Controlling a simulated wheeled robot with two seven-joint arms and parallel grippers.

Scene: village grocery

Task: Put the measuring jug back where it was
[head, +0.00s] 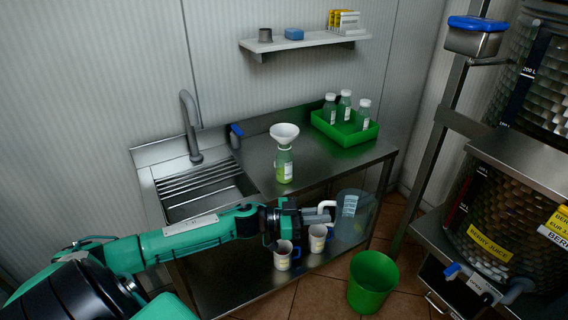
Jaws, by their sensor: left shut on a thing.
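The measuring jug (352,222) is a clear, see-through vessel with a pale label or scale and a white handle. It is held upright in front of the right end of the steel counter. My left gripper (318,217) is shut on its handle, the arm reaching in from the left. I cannot tell whether the jug's base touches anything. My right gripper is not in view.
The steel counter (255,158) holds a sink (205,190), a bottle (284,165) with a white funnel (284,133), and a green crate (345,135) of bottles. Two white mugs (283,257) (317,240) stand on the lower shelf. A green bin (371,283) stands on the floor.

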